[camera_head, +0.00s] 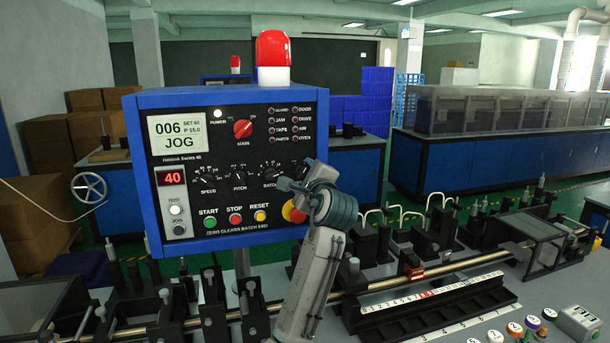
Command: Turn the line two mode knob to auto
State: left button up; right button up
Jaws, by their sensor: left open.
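The blue control panel (140,150) stands upright at centre left. Its screen (178,138) reads 006 and JOG. A row of black knobs crosses its middle: speed (207,173), pitch (239,172) and batch (270,170). My left gripper (285,184) is in front of the panel's lower right, just right of and below the batch knob. It is open, its fingers pointing left. The gripper and wrist hide the right end of the knob row, and I see no mode label. I cannot tell whether the fingers touch the panel.
A red and yellow emergency stop (292,213) shows partly behind my gripper. A red main switch (243,129) and green, red and yellow buttons are on the panel. A red beacon (273,50) tops it. A rail with a ruler (430,293) runs along the bench at right.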

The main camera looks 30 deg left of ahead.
jog(key=shift+d, duration=0.15)
pick_arm(q)
jog(key=shift+c, duration=0.8)
jog(key=c, duration=0.8)
pick_arm(e)
jog(key=shift+d, duration=0.4)
jog(key=shift+s, duration=0.1)
pick_arm(q)
jog(key=n, duration=0.2)
jog(key=shift+n+b, duration=0.3)
jog(key=n+b, duration=0.1)
jog(key=n, duration=0.2)
jog(key=shift+f+n, duration=0.15)
jog(key=shift+n, duration=0.15)
jog(key=n+b, duration=0.2)
jog(key=n, duration=0.2)
jog(key=shift+n+b, duration=0.35)
jog(key=shift+n, duration=0.45)
pick_arm(e)
jog(key=shift+a+f, duration=0.1)
jog(key=shift+f, duration=2)
